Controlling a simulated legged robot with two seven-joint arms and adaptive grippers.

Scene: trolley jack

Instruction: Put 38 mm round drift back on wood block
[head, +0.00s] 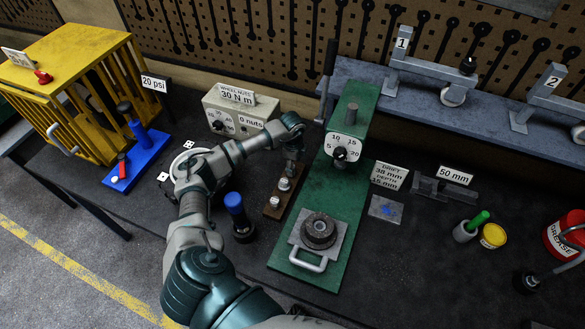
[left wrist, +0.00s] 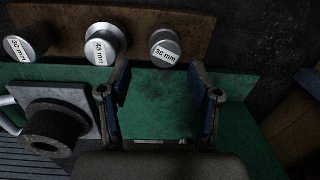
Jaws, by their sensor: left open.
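The brown wood block (head: 273,211) lies on the bench left of the green press; in the left wrist view the block (left wrist: 70,14) crosses the top. Three silver drifts stand on it there: the 38 mm drift (left wrist: 165,46) at the right end, the 48 mm drift (left wrist: 104,44) in the middle, and one whose label looks like 30 mm (left wrist: 20,46) at left. My left gripper (head: 292,158) is at the block's far end; in the wrist view its open fingers (left wrist: 160,82) point toward the 38 mm drift, with nothing held between them. My right gripper is out of view.
The green press (head: 338,185) with its dial and a dark ring (head: 319,230) on a grey plate stands close to the right. A blue-topped tool (head: 234,203) stands at left. A nut box (head: 238,110) is behind. A drift sign (head: 389,176) is at right.

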